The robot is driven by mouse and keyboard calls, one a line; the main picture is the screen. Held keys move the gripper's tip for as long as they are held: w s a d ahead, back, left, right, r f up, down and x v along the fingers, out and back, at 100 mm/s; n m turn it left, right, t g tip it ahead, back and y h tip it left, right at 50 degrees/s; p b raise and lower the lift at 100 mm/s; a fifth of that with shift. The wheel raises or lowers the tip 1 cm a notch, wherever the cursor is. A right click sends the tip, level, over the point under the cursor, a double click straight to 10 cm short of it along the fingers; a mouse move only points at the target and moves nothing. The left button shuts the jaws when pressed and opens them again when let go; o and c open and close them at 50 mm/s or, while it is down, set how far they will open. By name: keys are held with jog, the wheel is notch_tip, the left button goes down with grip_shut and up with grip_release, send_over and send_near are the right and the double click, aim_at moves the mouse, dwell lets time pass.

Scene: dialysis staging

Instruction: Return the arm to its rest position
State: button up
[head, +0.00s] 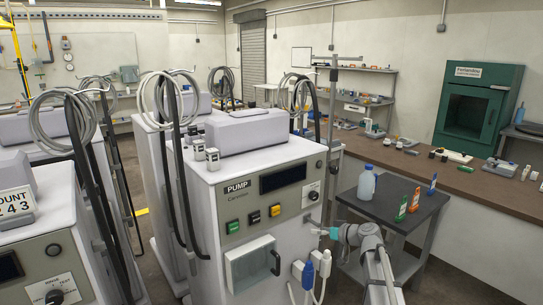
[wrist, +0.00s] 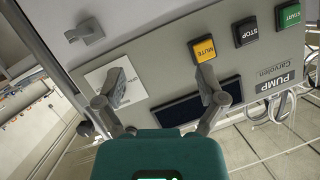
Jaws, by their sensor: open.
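My arm comes in at the lower right of the head view, and my gripper (head: 326,232) is at the right side of the pump machine (head: 222,212). In the wrist view my gripper (wrist: 165,88) has its two fingers spread wide with nothing between them. The fingers stand before the machine's grey panel, which looks upside down there. The left finger overlaps a white label (wrist: 96,82), and the right one is just below the yellow MUTE button (wrist: 204,49). I cannot tell whether a finger touches the panel. A dark display (wrist: 186,110) lies between and behind the fingers.
Other machines with coiled hoses crowd the left. White connectors (head: 324,264) hang below my gripper. Open floor (head: 460,286) shows at lower right.

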jog(key=s+a+f+m+g+h+p, duration=0.1)
jog(key=s+a+f+g+h, duration=0.15)
jog(key=s, duration=0.45)
jog(key=s+a+f+g+h+p, duration=0.1)
jog(key=s+a+f+g+p, duration=0.15)
jog(key=s, duration=0.35)
jog(key=s+d+m+g+h+p, duration=0.1)
jog(key=s+d+m+g+h, duration=0.1)
jog(key=s, duration=0.5)
jog(key=s+d+f+m+g+h+p, duration=0.1)
jog(key=s+d+m+g+h, duration=0.1)
jog(key=s+h, duration=0.3)
jog(key=s, duration=0.3)
jog(key=shift+f+g, duration=0.15)
jog(key=shift+g, duration=0.15)
